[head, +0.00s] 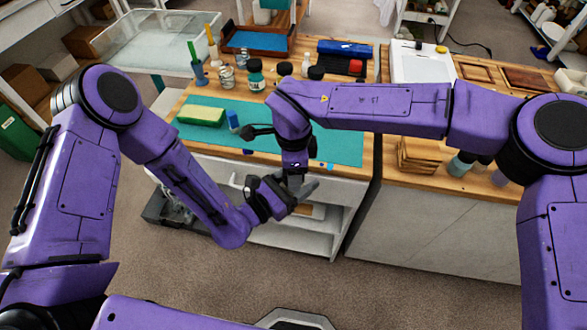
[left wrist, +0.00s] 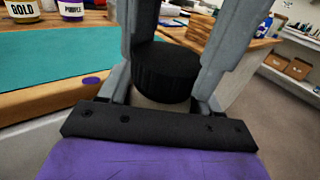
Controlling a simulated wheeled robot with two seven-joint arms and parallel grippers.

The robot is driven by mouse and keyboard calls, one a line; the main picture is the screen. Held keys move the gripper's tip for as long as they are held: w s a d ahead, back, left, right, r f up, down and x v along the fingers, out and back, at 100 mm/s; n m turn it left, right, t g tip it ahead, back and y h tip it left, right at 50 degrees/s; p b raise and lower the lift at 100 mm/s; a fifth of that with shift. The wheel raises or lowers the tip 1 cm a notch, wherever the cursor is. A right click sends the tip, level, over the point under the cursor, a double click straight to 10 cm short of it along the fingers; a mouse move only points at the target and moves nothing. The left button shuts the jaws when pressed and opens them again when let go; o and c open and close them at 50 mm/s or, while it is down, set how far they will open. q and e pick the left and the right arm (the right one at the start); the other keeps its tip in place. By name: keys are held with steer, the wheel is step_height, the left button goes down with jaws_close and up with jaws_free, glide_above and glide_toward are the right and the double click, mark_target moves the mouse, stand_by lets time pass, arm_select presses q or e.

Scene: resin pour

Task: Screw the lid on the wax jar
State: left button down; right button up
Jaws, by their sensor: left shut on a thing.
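My left gripper (head: 303,190) is in front of the workbench, below its front edge. In the left wrist view its grey fingers (left wrist: 182,70) are shut on the wax jar, whose pale body (left wrist: 160,103) shows between them. A black ribbed lid (left wrist: 167,72) sits on top of the jar; I cannot tell how tightly it is seated. In the head view the jar is hard to make out.
The teal mat (head: 345,150) lies on the wooden bench, with a yellow-green sponge (head: 201,116) and a small blue object (head: 233,120). Several jars stand behind it, including a black-lidded one (head: 256,76). GOLD (left wrist: 22,10) and PURPLE (left wrist: 71,10) jars show at upper left.

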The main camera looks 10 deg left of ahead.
steer(key=o, duration=1.2)
steer(key=shift+c, duration=0.2)
steer(key=shift+r, duration=0.15)
step_height(320, 180, up, 4)
steer(key=shift+r, duration=0.2)
steer(key=shift+c, duration=0.4)
